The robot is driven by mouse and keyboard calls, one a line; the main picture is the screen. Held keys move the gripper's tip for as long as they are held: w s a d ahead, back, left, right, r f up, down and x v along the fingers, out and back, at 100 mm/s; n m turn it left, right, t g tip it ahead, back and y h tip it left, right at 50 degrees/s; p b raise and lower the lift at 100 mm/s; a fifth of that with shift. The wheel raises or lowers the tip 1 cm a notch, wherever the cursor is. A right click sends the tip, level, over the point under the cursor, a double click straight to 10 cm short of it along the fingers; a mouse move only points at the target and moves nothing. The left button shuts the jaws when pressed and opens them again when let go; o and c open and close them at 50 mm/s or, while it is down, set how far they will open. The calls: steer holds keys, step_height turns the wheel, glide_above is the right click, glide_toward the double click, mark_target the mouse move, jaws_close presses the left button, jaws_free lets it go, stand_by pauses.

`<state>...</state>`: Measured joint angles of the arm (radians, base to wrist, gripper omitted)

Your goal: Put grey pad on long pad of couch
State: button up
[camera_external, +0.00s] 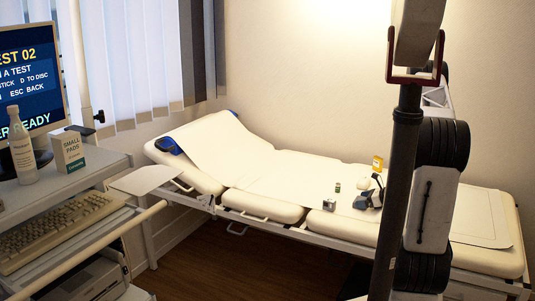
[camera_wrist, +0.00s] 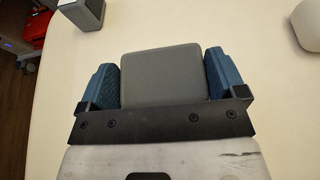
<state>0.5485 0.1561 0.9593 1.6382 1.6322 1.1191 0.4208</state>
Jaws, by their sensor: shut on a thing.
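My gripper (camera_wrist: 163,80) has its two blue fingers shut on the sides of a grey pad (camera_wrist: 163,72), a flat block with rounded corners. In the external view my gripper (camera_external: 369,193) is small, over the right part of the couch; the grey pad is hard to make out there. The couch (camera_external: 262,206) has cream padded sections, with a raised head end at the left and a long level stretch to the right. A pale cream surface lies below the pad in the wrist view. I cannot tell whether the pad touches it.
A small grey box (camera_external: 328,204) and a small dark item (camera_external: 337,187) sit on the couch left of my gripper. The grey box shows at the wrist view's top left (camera_wrist: 82,12); a rounded white thing (camera_wrist: 309,24) is top right. My arm hides part of the couch.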

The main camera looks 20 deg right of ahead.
steer(key=o, duration=0.6)
steer(key=shift+s+d+r, duration=0.1)
steer(key=shift+r, duration=0.05)
steer(key=shift+v, duration=5.85)
